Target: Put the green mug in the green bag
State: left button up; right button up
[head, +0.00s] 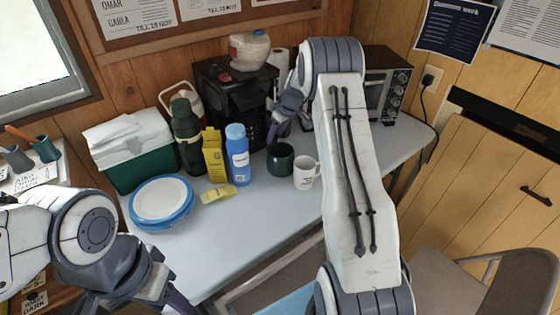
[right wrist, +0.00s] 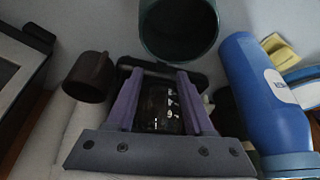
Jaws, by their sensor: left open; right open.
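The green mug (head: 281,157) stands upright on the table, left of and behind a white mug. In the right wrist view its dark green body (right wrist: 179,29) is at the top, beyond my fingers and apart from them. My right gripper (head: 279,128) is open and empty, behind the green mug near the black coffee maker; its purple fingers (right wrist: 160,87) show apart in the right wrist view. My left gripper (head: 172,296) is open, low at the bottom edge, its fingertips hardly visible. I cannot make out a green bag in either view.
A white mug (head: 306,174), blue bottle (head: 237,154), yellow carton (head: 214,156) and dark green flask (head: 187,135) crowd near the mug. A brown mug (right wrist: 89,77) is left of my fingers. Blue-rimmed plates (head: 162,202) and a green cooler (head: 140,168) stand left. The table front is clear.

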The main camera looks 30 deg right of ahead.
aim_at(269, 146)
jog(key=p+x, duration=0.1)
jog(key=x, duration=0.7)
jog(key=shift+w+a+r, duration=0.1)
jog(key=shift+a, duration=0.05)
grip_shut()
jog(key=shift+r, duration=0.1)
dwell(1.1)
